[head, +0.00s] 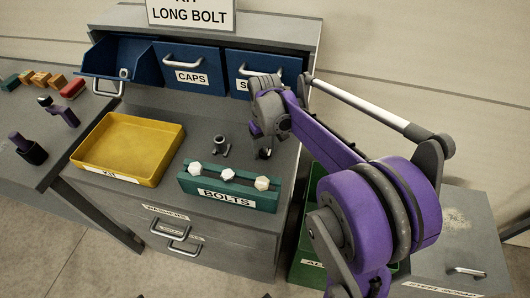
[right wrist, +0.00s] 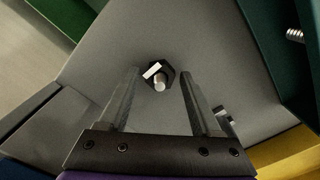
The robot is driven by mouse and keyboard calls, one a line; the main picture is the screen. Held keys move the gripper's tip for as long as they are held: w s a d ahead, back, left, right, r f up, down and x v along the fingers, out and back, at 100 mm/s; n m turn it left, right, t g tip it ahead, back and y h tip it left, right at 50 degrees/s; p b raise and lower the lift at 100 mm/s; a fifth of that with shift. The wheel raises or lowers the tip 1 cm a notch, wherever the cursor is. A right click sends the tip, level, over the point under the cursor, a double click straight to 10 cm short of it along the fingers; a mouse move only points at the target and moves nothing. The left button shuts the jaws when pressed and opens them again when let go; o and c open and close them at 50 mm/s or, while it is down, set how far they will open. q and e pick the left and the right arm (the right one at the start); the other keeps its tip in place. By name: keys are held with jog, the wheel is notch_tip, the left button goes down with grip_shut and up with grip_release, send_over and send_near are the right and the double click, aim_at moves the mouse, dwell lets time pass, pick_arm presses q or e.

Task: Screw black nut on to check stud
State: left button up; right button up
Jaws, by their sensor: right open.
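A black hexagonal nut (right wrist: 168,70) shows in the right wrist view around or against a pale metal stud end (right wrist: 160,82), with a small white patch beside it. I cannot tell how far the nut is on the stud. My right gripper (right wrist: 157,88) is open, its two fingers on either side of the nut and apart from it.
A teal BOLTS rack (head: 228,196) with three pale-headed bolts stands in front of my right gripper. A yellow tray (head: 165,148) lies to the left. Blue drawers (head: 190,77) and an open blue bin (head: 122,62) stand behind. A green bin (head: 312,235) stands below right.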

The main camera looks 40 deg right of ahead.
jog(key=n, duration=0.4)
jog(key=shift+n, duration=0.4)
jog(key=n, duration=1.1)
jog(key=shift+n+p, duration=0.3)
jog(key=shift+n, duration=0.1)
jog(key=n, duration=0.5)
jog(key=shift+c, duration=0.2)
